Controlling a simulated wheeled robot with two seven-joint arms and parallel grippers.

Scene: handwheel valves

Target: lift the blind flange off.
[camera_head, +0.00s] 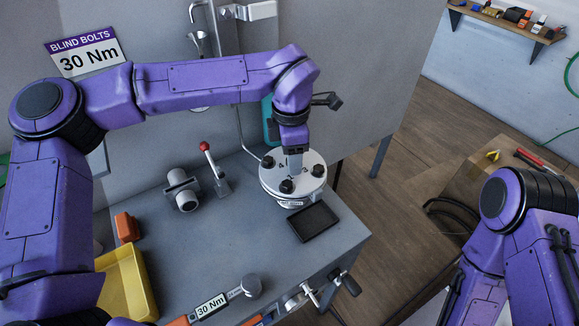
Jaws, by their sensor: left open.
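The blind flange (313,184) is a round pale metal disc with several dark bolts on top. It sits on a round fitting at the right part of the grey bench. My left gripper (295,172) points straight down over the middle of the flange, with its jaws open. It is very close to the flange top, and I cannot tell whether it touches it. The gripper and a pale upright part hide the centre of the disc. My right arm shows at the lower right, but its gripper is out of the picture.
A shallow black tray (313,222) lies just in front of the flange. A red-knobbed lever (213,165) and a pipe fitting (183,189) stand to the left. A yellow bin (127,279), an orange block (127,227) and a torque wrench (210,306) are nearer. A grey panel stands behind.

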